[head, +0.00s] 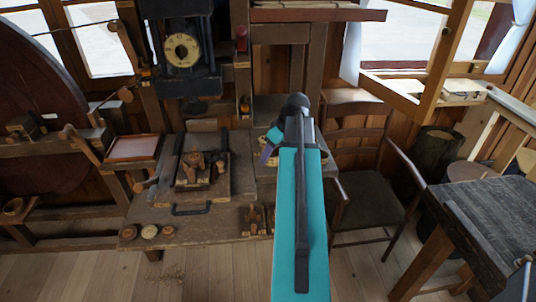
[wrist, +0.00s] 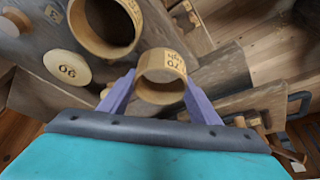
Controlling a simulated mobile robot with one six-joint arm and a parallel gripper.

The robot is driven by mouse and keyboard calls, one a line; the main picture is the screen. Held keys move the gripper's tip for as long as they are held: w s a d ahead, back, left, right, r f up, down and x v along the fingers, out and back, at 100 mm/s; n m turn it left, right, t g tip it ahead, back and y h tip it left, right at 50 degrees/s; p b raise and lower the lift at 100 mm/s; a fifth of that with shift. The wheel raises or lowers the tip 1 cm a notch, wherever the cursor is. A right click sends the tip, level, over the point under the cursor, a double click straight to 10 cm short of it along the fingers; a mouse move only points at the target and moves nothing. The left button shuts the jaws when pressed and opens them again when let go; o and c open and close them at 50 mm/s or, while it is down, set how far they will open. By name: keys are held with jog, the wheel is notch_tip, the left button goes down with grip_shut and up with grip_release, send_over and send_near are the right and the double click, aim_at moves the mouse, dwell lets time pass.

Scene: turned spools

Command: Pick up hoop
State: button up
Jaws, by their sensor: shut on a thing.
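A light wooden hoop (wrist: 162,76) with dark print reading 70 on its rim is in the middle of the wrist view. The two purple fingers of my gripper (wrist: 158,84) stand on either side of it and are shut on it. Whether the hoop is clear of the surface below is hard to tell. In the head view my gripper (head: 267,150) is at the right end of the workbench, mostly behind my teal arm, and the hoop cannot be made out there.
The workbench (head: 215,222) carries several turned pieces. A chair (head: 372,205) stands right of my arm, and a dark table (head: 490,215) farther right.

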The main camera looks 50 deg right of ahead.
jog(key=s+a+r+b, duration=0.1)
jog(key=s+a+b, duration=0.3)
jog(key=s+b, duration=0.5)
jog(key=s, duration=0.4)
jog(key=shift+r, duration=0.15)
dwell(0.4)
jog(key=shift+a, duration=0.1)
dwell(0.5)
